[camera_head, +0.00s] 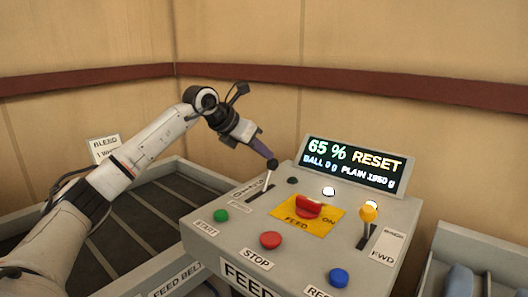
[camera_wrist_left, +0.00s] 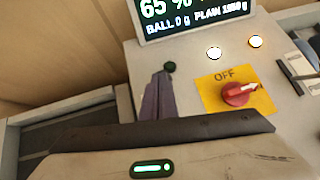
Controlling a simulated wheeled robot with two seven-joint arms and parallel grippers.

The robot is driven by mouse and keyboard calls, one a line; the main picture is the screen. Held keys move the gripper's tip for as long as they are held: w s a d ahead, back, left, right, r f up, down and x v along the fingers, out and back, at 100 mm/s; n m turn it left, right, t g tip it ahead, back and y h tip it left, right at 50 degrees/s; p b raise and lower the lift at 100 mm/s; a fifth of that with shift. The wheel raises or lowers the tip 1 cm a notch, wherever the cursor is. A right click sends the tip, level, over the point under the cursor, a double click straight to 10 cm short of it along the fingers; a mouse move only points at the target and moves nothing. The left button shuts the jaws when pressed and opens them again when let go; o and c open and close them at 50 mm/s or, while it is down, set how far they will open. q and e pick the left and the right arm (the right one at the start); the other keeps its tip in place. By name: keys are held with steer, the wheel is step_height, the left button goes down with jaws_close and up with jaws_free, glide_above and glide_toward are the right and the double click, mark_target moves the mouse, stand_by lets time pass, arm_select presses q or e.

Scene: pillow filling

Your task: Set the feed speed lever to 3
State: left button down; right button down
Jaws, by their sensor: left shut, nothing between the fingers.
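A lever with a black ball knob (camera_head: 272,163) stands in a slot at the left of the grey control panel (camera_head: 235,238). The scale labels beside its slot are too small to read. My left gripper (camera_head: 262,152) is shut and empty, its purple fingertips right at the knob from behind and left; I cannot tell whether they touch. In the left wrist view the shut fingers (camera_wrist_left: 160,98) point over the panel, and the lever cannot be made out. A second lever with a yellow knob (camera_head: 369,213) stands at the right, beside a label reading FWD. My right gripper is not in view.
A display (camera_head: 353,164) reads 65 % RESET. A red rotary switch (camera_head: 309,206) sits on a yellow plate, with green (camera_head: 221,216), red (camera_head: 270,240) and blue (camera_head: 339,278) buttons in front. A dark belt (camera_head: 100,250) runs at left. Bare walls stand behind.

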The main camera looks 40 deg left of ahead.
arm_select(q)
steer(key=s+a+r+p, duration=0.1)
steer(key=s+r, duration=0.5)
steer(key=r, duration=0.5)
steer(key=shift+s+a+r, duration=0.15)
steer(key=shift+s+r, duration=0.05)
steer(key=shift+s, duration=0.2)
